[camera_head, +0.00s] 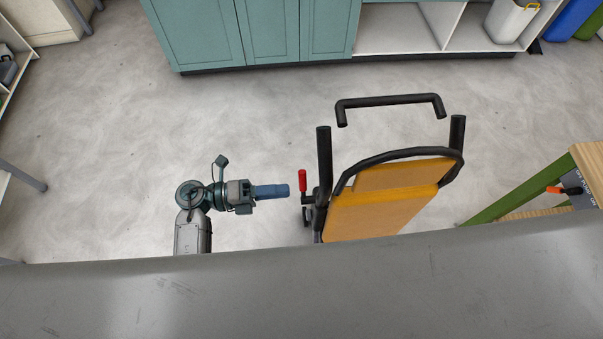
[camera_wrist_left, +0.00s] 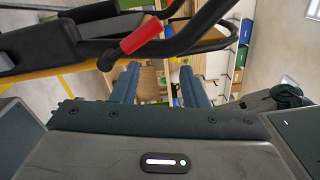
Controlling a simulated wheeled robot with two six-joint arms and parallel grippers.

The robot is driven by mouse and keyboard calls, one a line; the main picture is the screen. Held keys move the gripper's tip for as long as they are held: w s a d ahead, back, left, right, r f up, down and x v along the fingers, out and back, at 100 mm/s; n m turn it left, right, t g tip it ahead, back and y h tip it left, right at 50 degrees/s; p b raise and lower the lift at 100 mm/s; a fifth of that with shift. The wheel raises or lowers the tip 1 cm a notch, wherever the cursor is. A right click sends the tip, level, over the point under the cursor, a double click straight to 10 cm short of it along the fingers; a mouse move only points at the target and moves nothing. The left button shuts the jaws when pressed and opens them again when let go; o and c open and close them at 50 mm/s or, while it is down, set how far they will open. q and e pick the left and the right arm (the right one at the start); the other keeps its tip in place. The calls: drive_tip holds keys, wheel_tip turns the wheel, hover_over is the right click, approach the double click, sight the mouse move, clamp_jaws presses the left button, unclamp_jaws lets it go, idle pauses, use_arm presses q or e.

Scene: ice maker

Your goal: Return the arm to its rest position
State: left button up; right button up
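My left arm comes up over the grey surface at lower left in the head view. Its gripper (camera_head: 272,191) points right, with its blue fingers toward the yellow cart. In the left wrist view the two blue fingers of my left gripper (camera_wrist_left: 158,78) stand apart with nothing between them. The gripper is open and empty. A red-gripped lever (camera_head: 303,181) on the cart is just beyond the fingertips, apart from them in the head view. It also shows in the left wrist view (camera_wrist_left: 141,35). My right gripper is not in view.
A yellow cart (camera_head: 375,212) with black handles stands right of my left gripper. A scuffed grey surface (camera_head: 300,285) spans the bottom. Teal cabinets (camera_head: 200,35) line the back. A green-framed wooden bench (camera_head: 515,199) is at right. Floor left of and behind the gripper is clear.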

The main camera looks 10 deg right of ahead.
use_arm(q)
drive_tip(key=shift+w+a, duration=0.1)
drive_tip(key=shift+a, duration=0.85)
drive_tip(key=w+a+f+n+t+y, duration=0.3)
drive_tip(key=a+f+n+t, duration=0.1)
drive_tip(key=f+n+t, duration=0.4)
drive_tip(key=w+a+f+n+t+y, duration=0.2)
drive_tip(key=w+a+f+n+t, duration=0.3)
drive_tip(key=n, duration=0.5)
drive_tip(key=s+a+f+n+y, duration=0.3)
drive_tip(key=a+f+n+y, duration=0.15)
drive_tip(key=f, duration=0.35)
drive_tip(key=s+a+f+n+y, duration=0.35)
drive_tip(key=f+n+y, duration=0.2)
drive_tip(key=f, duration=0.25)
drive_tip(key=s+a+f+n+g+y, duration=0.3)
drive_tip(key=s+a+f+n+g, duration=0.3)
drive_tip(key=s+f, duration=0.65)
drive_tip(key=s+a+f+n+g, duration=0.2)
drive_tip(key=s+f+g, duration=0.1)
drive_tip(key=s, duration=0.6)
drive_tip(key=s+a+f+n+g, duration=0.1)
drive_tip(key=s+f+n+g, duration=0.1)
drive_tip(key=s+f, duration=0.3)
drive_tip(key=s, duration=0.4)
drive_tip(key=shift+s+a+g+y, duration=0.15)
drive_tip(key=shift+a+g+y, duration=0.25)
